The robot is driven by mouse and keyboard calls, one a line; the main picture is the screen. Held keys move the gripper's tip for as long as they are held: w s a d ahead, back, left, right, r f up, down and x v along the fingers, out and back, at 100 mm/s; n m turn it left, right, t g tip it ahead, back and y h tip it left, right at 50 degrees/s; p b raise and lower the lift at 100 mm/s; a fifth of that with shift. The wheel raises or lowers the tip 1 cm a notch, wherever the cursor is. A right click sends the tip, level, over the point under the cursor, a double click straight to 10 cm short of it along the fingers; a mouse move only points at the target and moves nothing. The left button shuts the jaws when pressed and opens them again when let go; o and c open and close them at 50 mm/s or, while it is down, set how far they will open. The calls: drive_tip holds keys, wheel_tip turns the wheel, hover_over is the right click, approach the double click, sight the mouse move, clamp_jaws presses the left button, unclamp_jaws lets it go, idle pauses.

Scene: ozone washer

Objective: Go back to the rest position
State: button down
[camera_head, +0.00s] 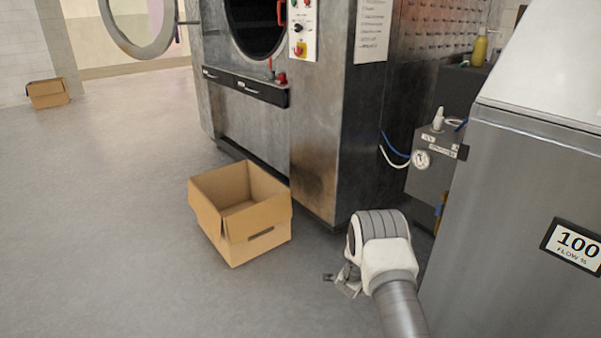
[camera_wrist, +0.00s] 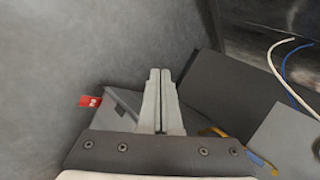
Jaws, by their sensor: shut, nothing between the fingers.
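My gripper (camera_head: 346,280) is low at the lower right in the head view, beside the front corner of the large metal washer (camera_head: 325,140). In the wrist view my gripper (camera_wrist: 160,72) shows its two grey fingers side by side, shut with nothing between them. The fingers point toward a dark grey box-like surface (camera_wrist: 215,85). In the head view my arm partly hides the gripper. The washer's round door (camera_head: 150,45) stands open at the top left.
An open, empty-looking cardboard box (camera_head: 240,212) sits on the floor in front of the washer. Another box (camera_head: 47,93) is far left. A grey cabinet (camera_head: 510,220) stands close on the right. White and blue hoses (camera_head: 393,158) hang near a gauge unit.

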drive_tip(key=a+r+n+y, duration=0.1)
drive_tip(key=a+r+n, duration=0.15)
drive_tip(key=r, duration=0.75)
drive_tip(key=a+r+n+y, duration=0.2)
drive_tip(key=r+n, duration=0.1)
drive_tip(key=r, duration=0.6)
drive_tip(key=s+a+r+n+y, duration=0.15)
drive_tip(key=s+r, duration=0.25)
drive_tip(key=r, duration=0.4)
drive_tip(key=s+a+r+n, duration=0.1)
drive_tip(key=s+r+n, duration=0.2)
drive_tip(key=s+r, duration=0.35)
drive_tip(key=s+a+r+n+g, duration=0.15)
drive_tip(key=s+r+n, duration=0.45)
drive_tip(key=s+r, duration=0.7)
drive_tip(key=s+d+f+n+g, duration=0.1)
drive_tip(key=s+n, duration=0.2)
drive_tip(key=s, duration=0.7)
drive_tip(key=s+d+n, duration=0.2)
drive_tip(key=s+n, duration=0.1)
drive_tip(key=s, duration=0.7)
wheel_tip(320, 180, up, 27)
drive_tip(key=p, duration=2.7)
drive_tip(key=shift+s+f+h, duration=0.15)
drive_tip(key=shift+s+h, duration=0.2)
drive_tip(key=shift+w+a, duration=0.1)
drive_tip(key=shift+a, duration=0.05)
